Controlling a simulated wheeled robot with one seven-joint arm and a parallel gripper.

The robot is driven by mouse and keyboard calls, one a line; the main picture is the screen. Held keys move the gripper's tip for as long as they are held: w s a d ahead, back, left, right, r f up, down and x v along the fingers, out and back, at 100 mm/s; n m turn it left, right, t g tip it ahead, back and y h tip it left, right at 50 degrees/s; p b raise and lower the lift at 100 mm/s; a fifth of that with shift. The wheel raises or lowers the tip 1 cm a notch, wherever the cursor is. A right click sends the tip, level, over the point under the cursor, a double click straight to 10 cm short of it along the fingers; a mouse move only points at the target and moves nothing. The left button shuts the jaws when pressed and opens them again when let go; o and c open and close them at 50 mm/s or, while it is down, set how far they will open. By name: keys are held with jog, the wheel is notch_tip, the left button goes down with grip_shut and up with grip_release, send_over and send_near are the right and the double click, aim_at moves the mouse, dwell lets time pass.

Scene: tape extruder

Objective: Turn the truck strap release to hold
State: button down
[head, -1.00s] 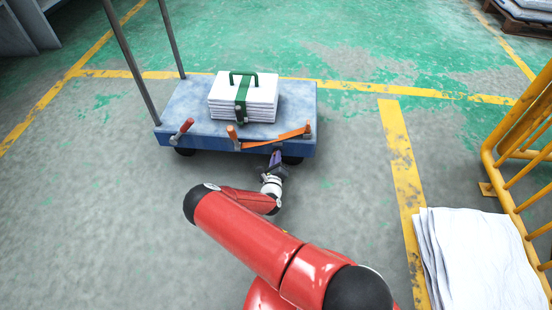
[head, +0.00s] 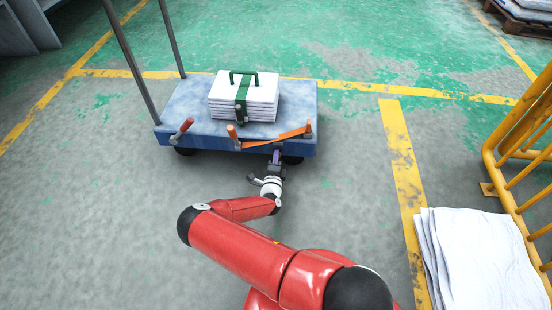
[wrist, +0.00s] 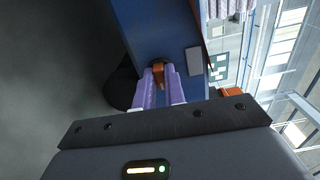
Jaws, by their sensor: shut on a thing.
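The truck is a blue flat cart (head: 185,104) in the head view, with its long front side facing me. My gripper (head: 276,157) is at that front side, below its right half. In the wrist view my gripper (wrist: 159,76) has its two pale purple fingers shut on a small orange-brown piece (wrist: 158,75) at the blue side, which appears to be the strap release. The fingers cover part of it. In the head view my gripper hides this piece. I cannot read any hold mark.
White sheets (head: 470,260) and a yellow rail (head: 520,130) are at right. Left floor is clear.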

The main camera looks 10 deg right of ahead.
dwell(0.4)
jog(key=c, duration=1.5)
grip_release()
jog(key=shift+o, duration=0.2)
jog(key=shift+s+a, duration=0.1)
jog(key=p+v, duration=0.1)
jog(key=v, duration=0.6)
jog(key=shift+s, duration=0.3)
jog(key=shift+r, duration=0.1)
